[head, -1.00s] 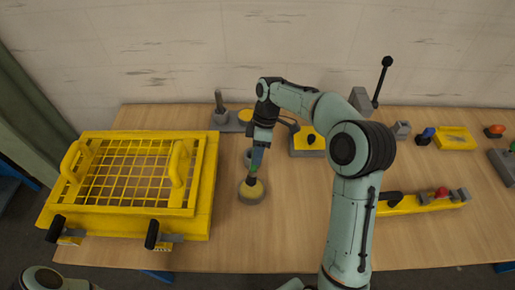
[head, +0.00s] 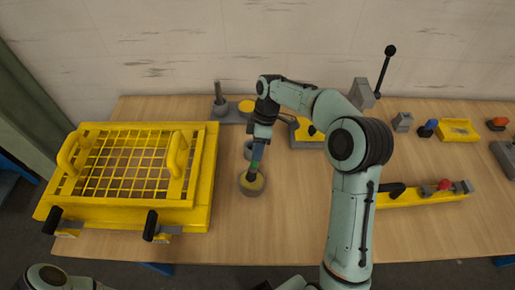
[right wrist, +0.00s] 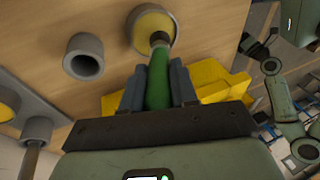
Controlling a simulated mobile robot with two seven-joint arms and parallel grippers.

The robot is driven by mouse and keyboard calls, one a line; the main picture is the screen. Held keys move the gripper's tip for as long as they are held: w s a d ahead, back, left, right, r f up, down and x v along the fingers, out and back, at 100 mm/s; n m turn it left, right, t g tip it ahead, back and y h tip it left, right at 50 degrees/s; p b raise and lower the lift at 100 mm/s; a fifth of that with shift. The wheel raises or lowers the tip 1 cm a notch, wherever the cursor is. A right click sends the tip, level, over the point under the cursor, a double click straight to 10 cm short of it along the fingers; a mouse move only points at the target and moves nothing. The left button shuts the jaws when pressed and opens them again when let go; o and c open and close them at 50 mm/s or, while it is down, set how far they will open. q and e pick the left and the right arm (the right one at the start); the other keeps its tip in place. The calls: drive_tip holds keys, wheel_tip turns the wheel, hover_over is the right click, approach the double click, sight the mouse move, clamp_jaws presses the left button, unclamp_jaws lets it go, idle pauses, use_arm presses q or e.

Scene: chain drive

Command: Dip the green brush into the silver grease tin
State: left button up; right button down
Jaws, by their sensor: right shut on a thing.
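My right gripper (head: 257,150) is shut on the green brush (right wrist: 157,80), which also shows in the right wrist view between the two fingers (right wrist: 158,88). The brush points down, slightly tilted, with its dark tip at the yellow grease inside the silver tin (head: 252,192). The tin, round with a grey rim, also shows in the right wrist view (right wrist: 134,35). The tip overlaps the tin's opening in both views; how deep it sits I cannot tell. My left gripper is not in view.
A yellow cage with a mesh lid (head: 205,195) fills the table's left side. A grey hollow cup (right wrist: 85,58) stands close behind the tin. A grey base with a post (head: 220,105) is further back. A yellow fixture with a red knob (head: 425,195) lies to the right.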

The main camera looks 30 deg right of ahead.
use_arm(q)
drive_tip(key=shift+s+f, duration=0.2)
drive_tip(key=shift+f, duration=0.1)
use_arm(e)
drive_tip(key=shift+f, duration=0.65)
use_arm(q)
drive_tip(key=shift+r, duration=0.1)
use_arm(e)
drive_tip(key=shift+f, duration=0.1)
idle(1.1)
drive_tip(key=shift+r+p, duration=0.65)
drive_tip(key=shift+r, duration=0.95)
drive_tip(key=shift+w+r+p, duration=0.1)
drive_tip(key=shift+r+p, duration=0.85)
drive_tip(key=shift+r, duration=1.1)
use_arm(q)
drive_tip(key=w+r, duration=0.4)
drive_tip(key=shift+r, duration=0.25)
use_arm(e)
drive_tip(key=shift+f, duration=0.1)
